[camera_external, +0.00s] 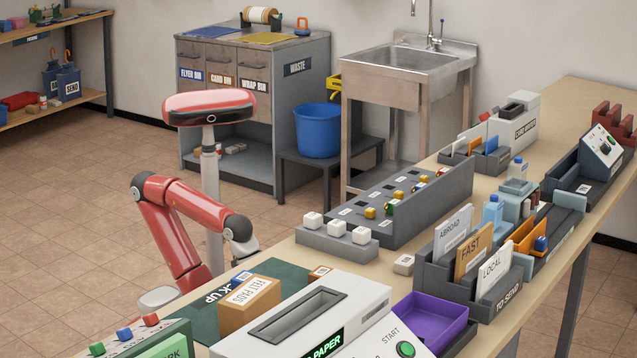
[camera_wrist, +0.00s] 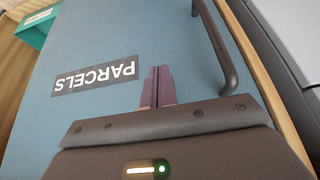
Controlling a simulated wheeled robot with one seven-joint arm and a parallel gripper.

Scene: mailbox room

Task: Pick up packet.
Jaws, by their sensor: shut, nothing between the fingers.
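No thing is clearly marked as the packet in either view. A brown box labelled FELT PADS (camera_external: 235,315) sits on a dark green mat (camera_external: 203,322) at the near end of the counter. A small brown item with a pale label (camera_external: 320,272) lies just behind it; I cannot tell if either is the packet. My gripper (camera_wrist: 157,72) shows in the wrist view, its fingers together and empty, before a blue panel labelled PARCELS (camera_wrist: 95,110), which reads upside down. In the external view my gripper cannot be made out.
A dark bar handle (camera_wrist: 217,45) is on the panel's right side. A white paper machine (camera_external: 365,300), a purple tray (camera_external: 425,322) and a letter rack labelled TO SEND (camera_external: 500,305) crowd the counter. Open tiled floor (camera_external: 70,240) lies left of my arm.

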